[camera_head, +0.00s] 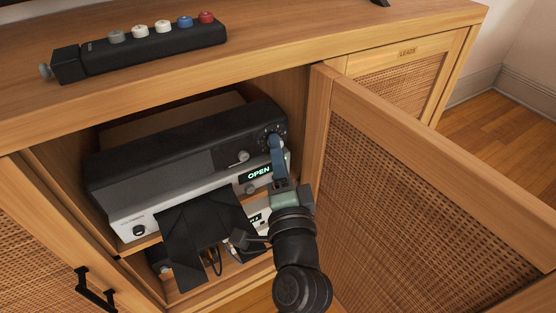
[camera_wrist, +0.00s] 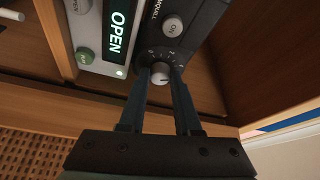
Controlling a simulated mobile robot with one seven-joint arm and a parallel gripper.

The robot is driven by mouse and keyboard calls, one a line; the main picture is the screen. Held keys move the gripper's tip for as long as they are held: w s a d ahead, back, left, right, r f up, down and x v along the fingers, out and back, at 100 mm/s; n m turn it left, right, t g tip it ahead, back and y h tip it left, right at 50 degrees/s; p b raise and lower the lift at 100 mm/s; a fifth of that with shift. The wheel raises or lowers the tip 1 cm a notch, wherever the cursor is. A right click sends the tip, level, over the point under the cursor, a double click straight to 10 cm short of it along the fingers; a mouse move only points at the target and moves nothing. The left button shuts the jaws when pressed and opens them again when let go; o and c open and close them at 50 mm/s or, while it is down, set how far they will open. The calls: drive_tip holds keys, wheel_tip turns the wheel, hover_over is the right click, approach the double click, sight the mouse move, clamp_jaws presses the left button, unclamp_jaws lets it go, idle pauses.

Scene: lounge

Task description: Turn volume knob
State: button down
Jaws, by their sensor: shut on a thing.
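The volume knob (camera_wrist: 160,75) is a small light round knob with a dial scale around it. It sits on the front of the black audio unit (camera_head: 170,160), near its right end. In the wrist view the black unit's face (camera_wrist: 192,45) also carries a round ON button (camera_wrist: 172,26). My gripper (camera_head: 273,138) reaches up to the right end of the unit. In the wrist view its two fingers (camera_wrist: 160,82) stand on either side of the knob, shut on it. In the head view the fingers hide the knob.
A silver player with a lit OPEN display (camera_head: 259,172) sits under the black unit. A black angular piece (camera_head: 205,225) juts out in front. The open cabinet door (camera_head: 430,200) stands close right of my arm. A black bar with coloured knobs (camera_head: 150,50) lies on top.

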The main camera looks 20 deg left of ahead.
idle(0.4)
drive_tip(key=c, duration=0.9)
unclamp_jaws()
drive_tip(key=shift+s, duration=0.1)
drive_tip(key=v, duration=1.3)
drive_tip(key=w+d+r+n+t+h+p, duration=0.2)
drive_tip(key=d+r+n+t+p, duration=0.25)
drive_tip(key=r, duration=1.65)
drive_tip(key=w+d+r+n+t+h+p, duration=0.1)
drive_tip(key=w+r+n+t+h+p, duration=0.35)
drive_tip(key=r, duration=1.55)
drive_tip(key=s+d+r+t+h+p, duration=0.15)
drive_tip(key=s+r+p, duration=0.25)
drive_tip(key=r, duration=0.4)
drive_tip(key=s+d+r+h+p, duration=0.2)
drive_tip(key=s+d+r+p, duration=0.15)
drive_tip(key=r, duration=0.55)
wheel_tip(320, 180, up, 35)
drive_tip(key=p, duration=3.6)
drive_tip(key=shift+a+r, duration=0.2)
drive_tip(key=shift+a, duration=0.3)
